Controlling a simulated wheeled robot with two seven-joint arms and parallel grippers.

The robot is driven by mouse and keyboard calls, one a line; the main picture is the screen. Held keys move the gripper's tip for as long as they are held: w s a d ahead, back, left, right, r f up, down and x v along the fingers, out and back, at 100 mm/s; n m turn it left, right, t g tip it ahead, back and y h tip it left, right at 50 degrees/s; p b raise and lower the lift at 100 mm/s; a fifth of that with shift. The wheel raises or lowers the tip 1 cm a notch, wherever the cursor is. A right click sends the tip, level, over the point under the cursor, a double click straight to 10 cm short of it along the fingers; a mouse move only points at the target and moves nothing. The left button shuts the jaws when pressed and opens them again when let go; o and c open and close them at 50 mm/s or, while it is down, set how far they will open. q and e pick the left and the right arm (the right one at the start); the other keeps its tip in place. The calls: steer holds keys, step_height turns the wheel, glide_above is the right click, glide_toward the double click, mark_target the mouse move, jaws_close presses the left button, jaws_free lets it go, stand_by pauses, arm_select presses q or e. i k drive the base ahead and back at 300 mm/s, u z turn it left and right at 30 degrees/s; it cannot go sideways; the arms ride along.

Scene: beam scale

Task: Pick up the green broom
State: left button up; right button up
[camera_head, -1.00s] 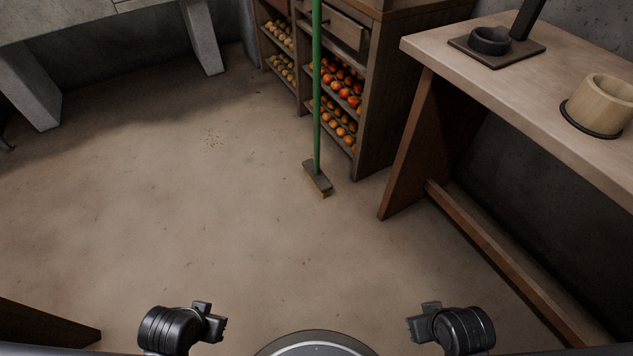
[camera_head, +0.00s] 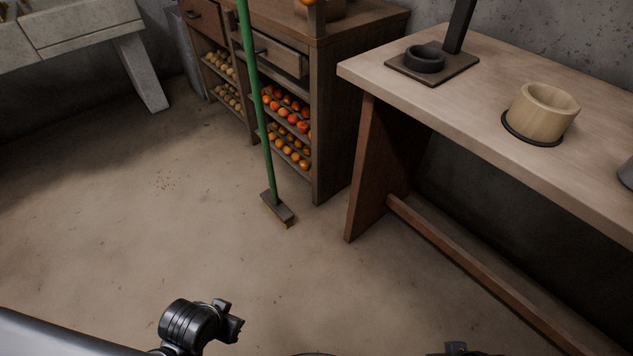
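The green broom (camera_head: 262,112) stands nearly upright, its brush head on the floor in front of the wooden produce shelf. Its upper handle runs out of the top of the view. My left gripper (camera_head: 236,316) is at the bottom, well short of the broom and apart from it. Nothing shows in it, and its finger gap is too small to read. Of my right gripper only a small dark part (camera_head: 456,348) shows at the bottom edge; its fingertips are not clear.
The produce shelf (camera_head: 337,105) stands right behind the broom. A wooden table (camera_head: 460,110) on the right carries a wooden bowl (camera_head: 541,112) and a black ring on a plate (camera_head: 425,59). A concrete sink (camera_head: 142,70) is at the back left. The floor (camera_head: 130,240) in front is clear.

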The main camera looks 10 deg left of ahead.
mark_target(270, 196)
steer(key=z, duration=0.4)
steer(key=i, duration=0.9)
steer(key=u, duration=0.25)
